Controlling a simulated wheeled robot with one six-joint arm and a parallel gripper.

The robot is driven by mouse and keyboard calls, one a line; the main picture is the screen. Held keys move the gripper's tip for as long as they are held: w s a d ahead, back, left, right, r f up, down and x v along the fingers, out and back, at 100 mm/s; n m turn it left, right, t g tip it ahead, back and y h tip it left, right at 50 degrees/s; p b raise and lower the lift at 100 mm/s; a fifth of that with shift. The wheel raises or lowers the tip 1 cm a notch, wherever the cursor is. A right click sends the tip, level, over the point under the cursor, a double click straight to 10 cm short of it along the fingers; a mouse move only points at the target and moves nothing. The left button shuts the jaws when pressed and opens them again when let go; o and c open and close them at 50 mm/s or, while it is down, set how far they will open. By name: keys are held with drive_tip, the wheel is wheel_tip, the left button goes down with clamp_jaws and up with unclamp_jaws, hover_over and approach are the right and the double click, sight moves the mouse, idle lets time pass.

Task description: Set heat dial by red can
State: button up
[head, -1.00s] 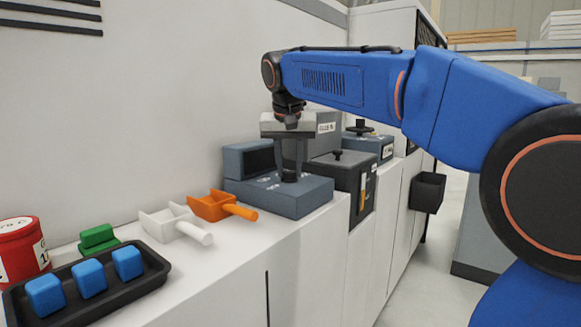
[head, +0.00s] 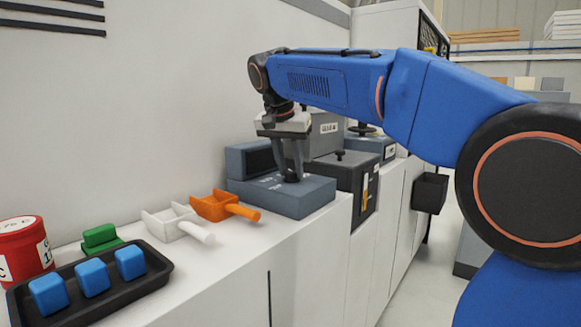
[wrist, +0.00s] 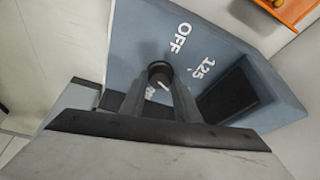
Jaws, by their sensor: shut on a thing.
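The blue-grey heat control box (head: 305,200) sits on the white counter, with a dark dial (wrist: 159,72) on its top. My gripper (head: 291,176) is shut on the dial from above, with a finger on either side. In the wrist view, "OFF" and "125" are printed beside the dial; other markings are hidden by my gripper. A pale mark shows on the dial, but its setting is hard to tell. The red can (head: 23,250), with a white label only partly legible, stands at the far left of the head view.
A black tray (head: 110,304) with blue blocks, a green block (head: 99,236), a white scoop (head: 172,222) and an orange scoop (head: 217,205) lie along the counter. A dark grey box (head: 345,175) stands right of the control box. A wall runs behind.

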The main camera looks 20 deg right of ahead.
drive_tip(key=o, duration=1)
drive_tip(key=shift+o, duration=0.2)
drive_tip(key=v, duration=1.7)
drive_tip(key=shift+r, duration=0.15)
